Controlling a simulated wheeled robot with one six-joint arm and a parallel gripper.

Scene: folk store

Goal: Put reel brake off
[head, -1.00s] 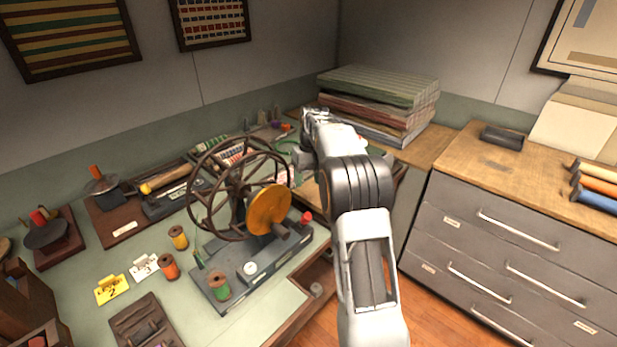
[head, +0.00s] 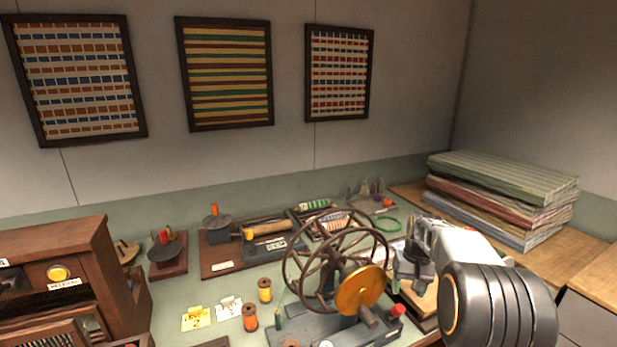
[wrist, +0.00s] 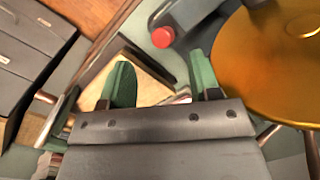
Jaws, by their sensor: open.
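The reel stands at the front of the bench in the head view: a brown spoked wheel (head: 300,272), a gold disc (head: 360,290) and a grey base (head: 345,328). A red knob (head: 397,310) sits at the base's right end; I cannot tell whether it is the brake. In the wrist view the red knob (wrist: 163,37) lies just beyond my fingers, and the gold disc (wrist: 270,60) fills the upper right. My gripper (wrist: 160,65) has its two green fingers apart with nothing held. In the head view my gripper (head: 413,268) is right of the disc, apart from the knob.
Thread spools (head: 265,290) and number cards (head: 197,318) stand left of the reel. A wooden cabinet (head: 60,270) is at the far left. Stacked cloth (head: 500,195) lies at the back right.

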